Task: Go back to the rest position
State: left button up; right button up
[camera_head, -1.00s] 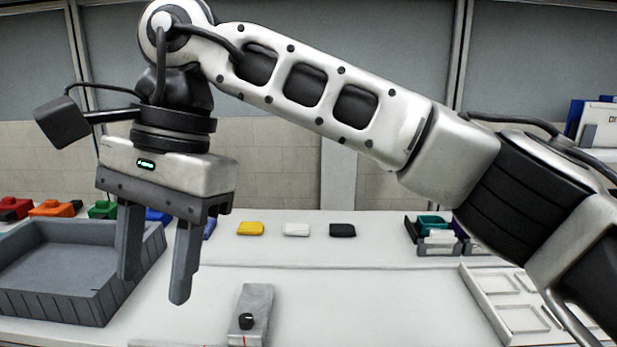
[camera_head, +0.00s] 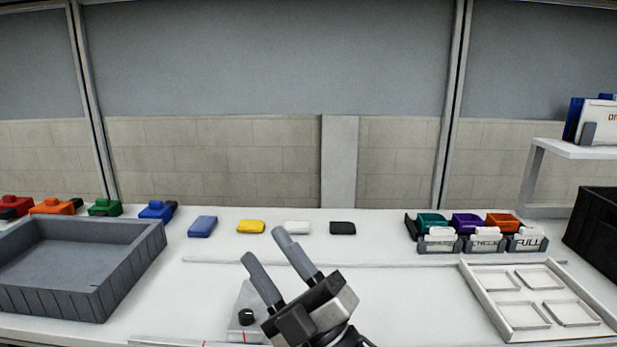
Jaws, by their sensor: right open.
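My right gripper (camera_head: 279,259) is at the bottom middle of the head view, low over the front of the white table (camera_head: 400,290). Its two grey fingers point up and to the left in the picture, apart, with nothing between them. Its body partly covers a small grey block with a black knob (camera_head: 246,317). Most of the right arm is out of view below. My left gripper is not in view.
A grey empty tray (camera_head: 130,270) stands at left. Blue (camera_head: 202,227), yellow (camera_head: 251,227), white (camera_head: 297,228) and black (camera_head: 342,228) pieces lie behind the gripper. A white slotted frame (camera_head: 487,305), labelled bins (camera_head: 438,242) and a black crate (camera_head: 595,230) are at right.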

jog(key=d+f+m+t+h, duration=0.2)
jog(key=d+f+m+h, duration=0.5)
jog(key=f+m+h, duration=0.4)
jog(key=s+d+f+m+g+h, duration=0.2)
jog(key=s+d+f+m, duration=0.1)
jog(key=s+f, duration=0.2)
jog(key=s+d+f+m+g+h, duration=0.1)
jog(key=s+d+f+m+g, duration=0.2)
jog(key=f, duration=0.7)
jog(key=s+d+f+m+g+h, duration=0.2)
jog(key=s+d+f+m+g, duration=0.1)
jog(key=s+d+f+m, duration=0.1)
notch_tip(320, 180, down, 4)
jog(key=s+d, duration=0.1)
jog(key=s, duration=0.1)
jog(key=shift+s+d+r+m+h, duration=0.15)
jog(key=shift+s+m+h, duration=0.15)
jog(key=shift+s, duration=0.1)
